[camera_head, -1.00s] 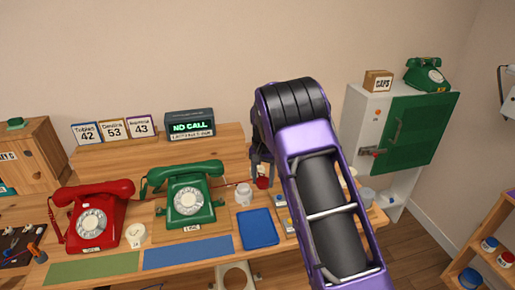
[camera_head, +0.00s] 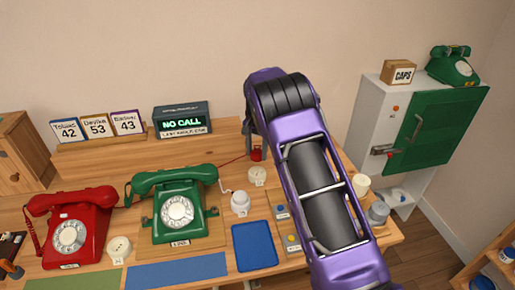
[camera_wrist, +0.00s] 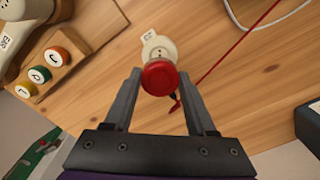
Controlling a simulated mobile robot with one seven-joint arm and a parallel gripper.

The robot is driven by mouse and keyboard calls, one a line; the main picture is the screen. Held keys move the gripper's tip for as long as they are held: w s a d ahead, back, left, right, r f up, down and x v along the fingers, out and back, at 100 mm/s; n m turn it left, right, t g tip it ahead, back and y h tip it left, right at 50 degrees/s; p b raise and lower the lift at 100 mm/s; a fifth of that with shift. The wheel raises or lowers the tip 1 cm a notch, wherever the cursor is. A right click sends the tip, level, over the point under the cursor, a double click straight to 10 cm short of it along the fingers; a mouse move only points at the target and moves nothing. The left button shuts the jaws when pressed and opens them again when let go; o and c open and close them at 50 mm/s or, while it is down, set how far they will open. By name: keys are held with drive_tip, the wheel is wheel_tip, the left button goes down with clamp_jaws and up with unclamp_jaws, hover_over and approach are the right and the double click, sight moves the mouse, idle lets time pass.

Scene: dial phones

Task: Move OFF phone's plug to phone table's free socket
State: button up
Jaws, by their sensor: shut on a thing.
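My gripper (camera_wrist: 160,80) is shut on a red plug (camera_wrist: 159,79), seen end-on between its fingers in the wrist view. In the head view the red plug (camera_head: 256,154) hangs under my gripper (camera_head: 250,135), behind a cream round socket (camera_head: 257,175) that looks empty. A red cord (camera_head: 232,161) runs left from the plug behind the green phone (camera_head: 178,208). The red phone (camera_head: 70,228) stands at left, with another cream socket (camera_head: 119,247) beside it, apparently empty. A white plug or socket unit (camera_head: 239,203) sits right of the green phone. I cannot read which phone is OFF.
A NO CALL display (camera_head: 182,121) stands on the back shelf. A white-and-green cabinet (camera_head: 425,130) is at right.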

drive_tip(key=shift+f+b, duration=0.8)
drive_tip(key=shift+f, duration=1.75)
drive_tip(key=shift+f+b, duration=0.5)
drive_tip(key=shift+f, duration=0.2)
drive_tip(key=o, duration=1.3)
drive_tip(key=shift+c, duration=0.2)
wheel_tip(320, 180, up, 18)
drive_tip(key=p, duration=0.1)
drive_tip(key=shift+f, duration=0.25)
